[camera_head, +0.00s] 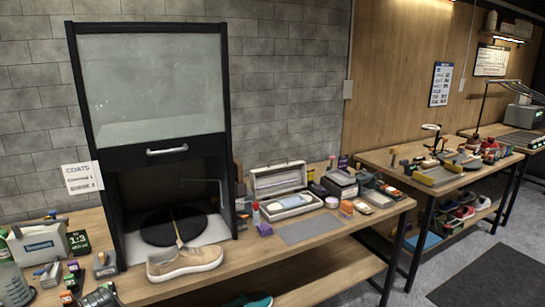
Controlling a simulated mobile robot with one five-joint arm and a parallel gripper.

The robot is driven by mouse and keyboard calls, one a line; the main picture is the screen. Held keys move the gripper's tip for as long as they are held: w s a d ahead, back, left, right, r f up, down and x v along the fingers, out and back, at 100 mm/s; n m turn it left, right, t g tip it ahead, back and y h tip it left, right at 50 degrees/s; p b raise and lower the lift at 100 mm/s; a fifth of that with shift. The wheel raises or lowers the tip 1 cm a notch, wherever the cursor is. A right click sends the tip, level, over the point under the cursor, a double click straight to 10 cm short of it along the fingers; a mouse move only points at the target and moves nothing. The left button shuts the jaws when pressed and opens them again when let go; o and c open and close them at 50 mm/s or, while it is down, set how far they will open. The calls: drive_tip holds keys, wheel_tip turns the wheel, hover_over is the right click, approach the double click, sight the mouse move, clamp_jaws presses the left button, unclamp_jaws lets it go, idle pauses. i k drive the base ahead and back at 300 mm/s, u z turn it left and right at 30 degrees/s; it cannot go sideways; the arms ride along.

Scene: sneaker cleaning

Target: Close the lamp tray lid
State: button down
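A pale open case (318,207), which looks like the lamp tray, sits on the near wooden bench to the right of the black cabinet. Its lid (278,178) stands raised at the back, with a small handle on its top edge. A white and blue-grey item (291,201) lies inside the case. My gripper is not in view, so its state does not show.
The black cabinet (233,130) has a glass front raised above a dark turntable (158,230). A beige sneaker (185,263) stands at the bench's front. A grey mat (306,229) lies before the case. Bottles and small boxes crowd both sides. Grey floor (425,272) is open at right.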

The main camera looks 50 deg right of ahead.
sight(265, 182)
drive_tip(key=z, duration=0.05)
drive_tip(key=k, duration=0.55)
drive_tip(key=z, duration=0.75)
drive_tip(key=i, duration=0.5)
drive_tip(key=u, duration=0.05)
